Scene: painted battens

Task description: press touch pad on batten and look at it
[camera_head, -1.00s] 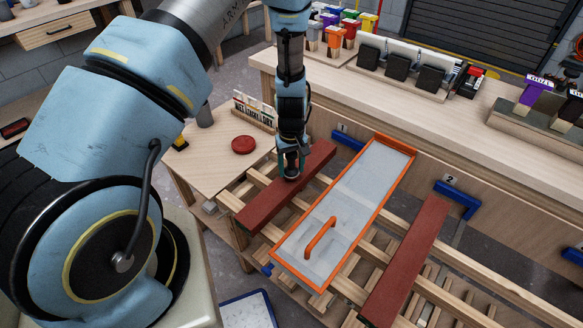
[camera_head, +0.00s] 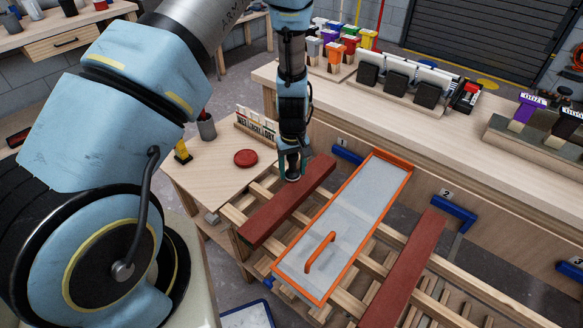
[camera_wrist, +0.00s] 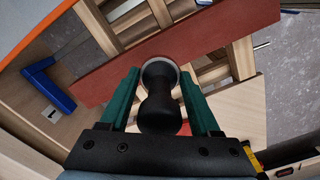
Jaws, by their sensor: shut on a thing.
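My gripper (camera_head: 293,168) is over the left dark red batten (camera_head: 270,215), towards its far part. In the wrist view, its two green fingers are shut on a black waisted tool, the touch pad (camera_wrist: 160,110), with a round pale-rimmed end pointing at the batten (camera_wrist: 115,80). I cannot tell whether the pad touches the batten or hovers just above it. The batten lies flat across pale wooden rails. A second dark red batten (camera_head: 405,270) lies on the rails to the right.
A clear panel with an orange frame and handle (camera_head: 322,250) lies between the battens. A side table (camera_head: 205,170) with a red disc (camera_head: 245,158) stands at the left. The long bench (camera_head: 400,125) behind carries black blocks and paint pots. Blue brackets (camera_head: 455,214) are numbered.

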